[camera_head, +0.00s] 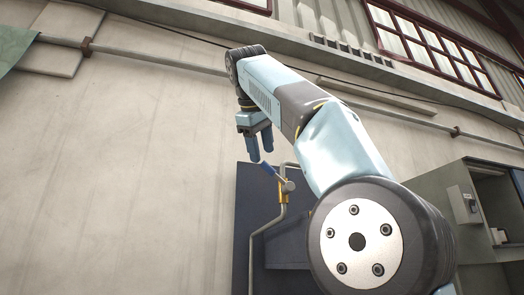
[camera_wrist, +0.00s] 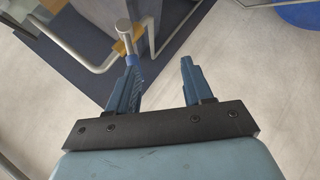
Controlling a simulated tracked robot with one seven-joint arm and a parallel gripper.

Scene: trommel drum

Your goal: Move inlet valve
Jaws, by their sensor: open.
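The inlet valve (camera_head: 288,187) has a grey body, a yellow collar and a blue lever handle (camera_head: 269,170), and sits on a bent grey pipe. The handle slants up and left toward my gripper (camera_head: 261,152), which is open and points down just above it. In the wrist view the valve (camera_wrist: 123,28) is at the upper left, beyond the fingertips. My open gripper (camera_wrist: 159,64) has nothing clearly between its fingers. The blue handle appears close to the left finger and partly overlaps it; I cannot tell whether they touch.
The grey pipe (camera_head: 252,258) runs down in front of a dark blue panel (camera_head: 245,205). A grey cabinet (camera_head: 450,185) with an open compartment stands at the right. A pale wall (camera_head: 120,170) lies behind.

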